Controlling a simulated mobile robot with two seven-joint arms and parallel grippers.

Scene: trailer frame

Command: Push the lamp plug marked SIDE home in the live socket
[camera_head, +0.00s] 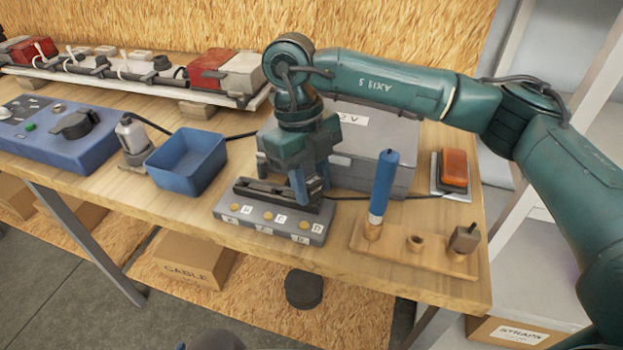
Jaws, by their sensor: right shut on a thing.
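My right gripper (308,192) reaches down from above onto the right end of a grey socket block (262,228). It is shut on a plug, which the fingers mostly hide; I cannot read a SIDE mark on it. A black cable runs from beside the fingers to an orange lamp (455,167) on a dark base at the right. The block has a dark strip along its top, yellow round buttons and small white letter labels on its front. I cannot tell how deep the plug sits or which socket is live. My left gripper is not in view.
A grey case (395,150) stands close behind the gripper. A wooden stand (400,257) with a blue-handled tool (383,188) is at right. A blue bin (187,160), a small bottle-like item (131,135) and a blue control box (55,135) are left. The bench's front edge is near.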

